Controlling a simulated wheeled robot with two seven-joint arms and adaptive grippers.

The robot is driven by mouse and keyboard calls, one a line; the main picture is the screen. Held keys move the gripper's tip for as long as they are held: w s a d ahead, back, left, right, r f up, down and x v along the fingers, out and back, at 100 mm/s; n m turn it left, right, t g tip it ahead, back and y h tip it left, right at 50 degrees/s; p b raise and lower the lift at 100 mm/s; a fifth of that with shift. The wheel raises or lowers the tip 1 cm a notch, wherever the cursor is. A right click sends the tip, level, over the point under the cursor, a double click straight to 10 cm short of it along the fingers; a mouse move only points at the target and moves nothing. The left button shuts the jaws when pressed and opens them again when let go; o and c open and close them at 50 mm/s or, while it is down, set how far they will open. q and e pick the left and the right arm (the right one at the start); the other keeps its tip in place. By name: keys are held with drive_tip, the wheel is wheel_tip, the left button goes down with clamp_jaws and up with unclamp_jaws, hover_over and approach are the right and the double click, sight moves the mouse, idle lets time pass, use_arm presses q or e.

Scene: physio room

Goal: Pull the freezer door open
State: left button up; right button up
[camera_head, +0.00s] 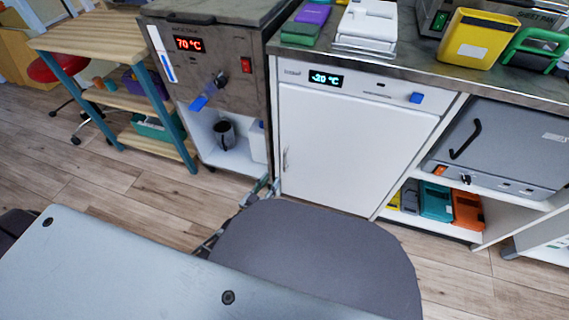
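The freezer (345,150) is a white front under the counter, with a lit display reading -20 °C. Its door (350,155) looks closed, flush in its frame. A slim vertical handle (285,160) is on the door's left edge. My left gripper (266,187) is small in the picture, low and just left of the handle's lower end. It is partly hidden behind a dark grey rounded shape. I cannot tell whether its fingers touch the handle or how far apart they are. My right gripper is not in view.
Left of the freezer stands a heating unit (212,62) reading 70 °C above an open shelf. A wooden shelf (95,38) is further left. A grey box with a black handle (500,145) stands right. Bare wooden floor (130,195) shows at left.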

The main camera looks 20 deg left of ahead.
sight(284, 163)
use_arm(q)
drive_tip(key=shift+b+x, duration=2.3)
drive_tip(key=shift+x, duration=3.55)
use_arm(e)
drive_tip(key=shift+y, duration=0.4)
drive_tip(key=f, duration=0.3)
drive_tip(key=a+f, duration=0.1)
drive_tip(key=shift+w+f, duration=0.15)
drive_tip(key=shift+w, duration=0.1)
use_arm(q)
clamp_jaws()
